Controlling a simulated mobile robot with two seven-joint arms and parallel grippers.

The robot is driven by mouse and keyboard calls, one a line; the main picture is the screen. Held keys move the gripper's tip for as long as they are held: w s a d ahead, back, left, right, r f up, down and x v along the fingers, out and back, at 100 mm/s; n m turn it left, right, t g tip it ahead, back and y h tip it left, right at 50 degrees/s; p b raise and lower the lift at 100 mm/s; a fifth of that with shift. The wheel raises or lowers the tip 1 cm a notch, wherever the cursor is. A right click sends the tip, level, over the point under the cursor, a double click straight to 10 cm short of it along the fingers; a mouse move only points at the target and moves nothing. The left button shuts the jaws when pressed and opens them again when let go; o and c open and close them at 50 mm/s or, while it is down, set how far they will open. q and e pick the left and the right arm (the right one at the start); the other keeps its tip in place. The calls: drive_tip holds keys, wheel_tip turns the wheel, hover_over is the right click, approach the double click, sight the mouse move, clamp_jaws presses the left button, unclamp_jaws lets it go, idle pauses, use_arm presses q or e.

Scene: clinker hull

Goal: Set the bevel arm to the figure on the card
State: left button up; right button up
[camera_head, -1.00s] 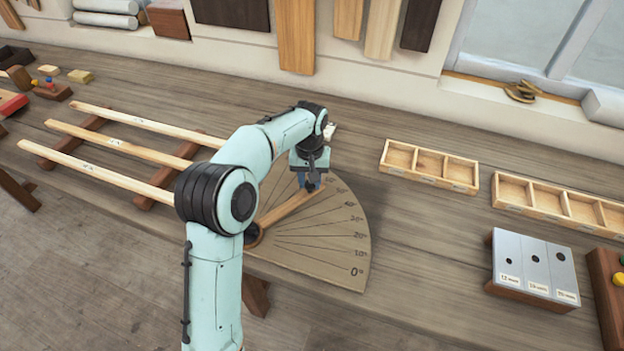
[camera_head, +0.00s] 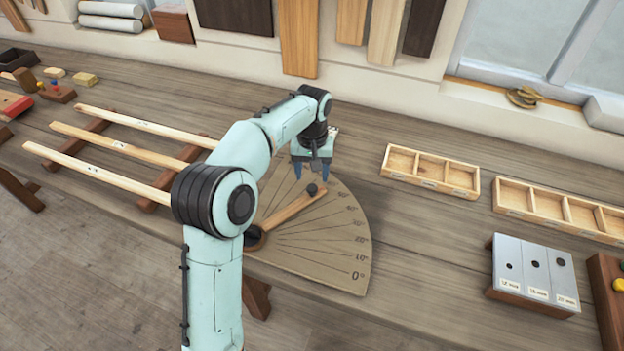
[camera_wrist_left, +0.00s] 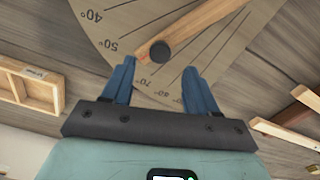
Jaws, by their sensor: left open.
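The bevel arm (camera_head: 287,215) is a wooden bar pivoted on a fan-shaped degree board (camera_head: 335,262), with a dark knob (camera_head: 312,190) near its outer end. In the left wrist view the bar (camera_wrist_left: 200,25) ends between the 50° and 70° marks, and its knob (camera_wrist_left: 160,50) is clear of the fingers. My left gripper (camera_head: 312,176) is open and empty, just beyond the knob, with its blue fingers pointing down; it also shows in the wrist view (camera_wrist_left: 157,68). No readable card is in view. My right gripper is not in view.
Divided wooden trays (camera_head: 430,171) (camera_head: 560,207) and a grey block with holes (camera_head: 535,268) stand to the right. Long pale strips (camera_head: 115,147) lie on supports to the left. Bare bench lies between the board and the trays.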

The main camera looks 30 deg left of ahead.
use_arm(q)
wheel_tip(320, 180, up, 8)
drive_tip(key=p, duration=0.1)
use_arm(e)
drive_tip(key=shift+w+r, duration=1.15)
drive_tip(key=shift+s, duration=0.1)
